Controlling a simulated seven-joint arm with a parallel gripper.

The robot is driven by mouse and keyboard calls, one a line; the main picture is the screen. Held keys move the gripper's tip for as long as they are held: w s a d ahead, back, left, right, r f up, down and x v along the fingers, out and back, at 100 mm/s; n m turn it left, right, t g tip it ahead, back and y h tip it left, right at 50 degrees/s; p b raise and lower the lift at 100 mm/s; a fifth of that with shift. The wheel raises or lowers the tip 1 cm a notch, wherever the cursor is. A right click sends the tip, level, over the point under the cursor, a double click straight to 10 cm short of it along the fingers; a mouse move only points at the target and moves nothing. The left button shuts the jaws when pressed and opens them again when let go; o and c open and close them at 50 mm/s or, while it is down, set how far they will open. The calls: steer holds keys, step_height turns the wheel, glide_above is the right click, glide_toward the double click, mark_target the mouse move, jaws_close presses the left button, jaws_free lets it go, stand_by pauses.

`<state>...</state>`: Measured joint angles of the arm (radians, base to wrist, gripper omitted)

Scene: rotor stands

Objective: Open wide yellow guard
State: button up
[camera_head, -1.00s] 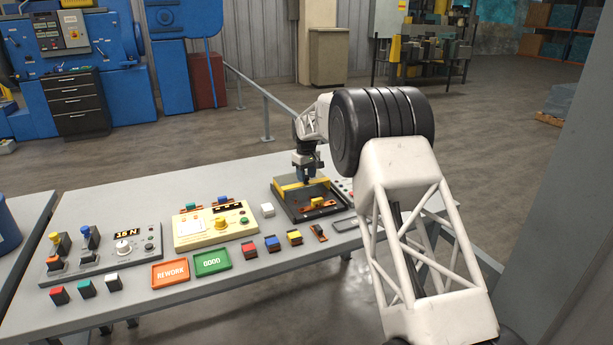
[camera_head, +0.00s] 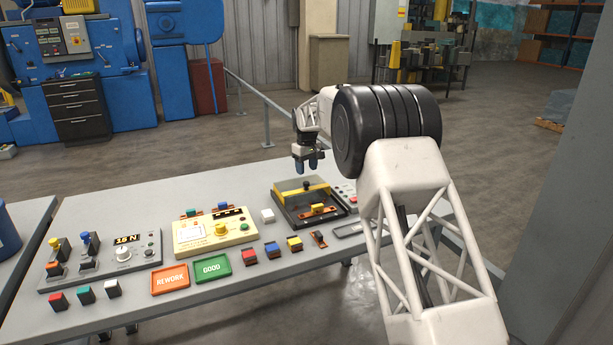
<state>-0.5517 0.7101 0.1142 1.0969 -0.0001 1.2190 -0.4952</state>
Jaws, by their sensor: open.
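I cannot tell how far the guard is raised. An orange part with a yellow block (camera_head: 318,207) sits at the front of the fixture.
A cream meter box (camera_head: 188,233) stands left of the fixture, with a white block (camera_head: 268,216) between. Several coloured blocks and a green tray (camera_head: 212,267) lie along the front. A control panel (camera_head: 345,192) is close on the fixture's right.

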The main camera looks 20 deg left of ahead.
steer(key=shift+r, duration=1)
steer(key=shift+d, duration=0.1)
steer(key=shift+d+r, duration=0.2)
steer(key=s+d+r+m, duration=0.2)
steer(key=s+d+r, duration=0.5)
steer(key=d, duration=0.6)
steer(key=s+d+r+m+t, duration=0.1)
steer(key=s+d+r+m, duration=0.1)
steer(key=s+d+r, duration=0.65)
steer(key=s+d+r+m, duration=0.25)
steer(key=s+d, duration=0.65)
steer(key=d, duration=0.7)
steer(key=s+d+m+t, duration=0.1)
steer(key=s+d, duration=0.6)
steer(key=s, duration=0.3)
steer(key=s+d+m, duration=0.2)
steer(key=s+d, duration=0.4)
steer(key=s, duration=0.4)
steer(key=s+d+f+m, duration=0.1)
steer(key=s+d+f, duration=0.2)
steer(key=s, duration=0.7)
steer(key=s+d+f+m, duration=0.1)
steer(key=s+d+f, duration=0.3)
steer(key=s, duration=0.6)
step_height(320, 180, down, 2)
steer(key=shift+f+m+t, duration=0.15)
steer(key=shift+m+t, duration=0.15)
steer(key=shift+m, duration=0.05)
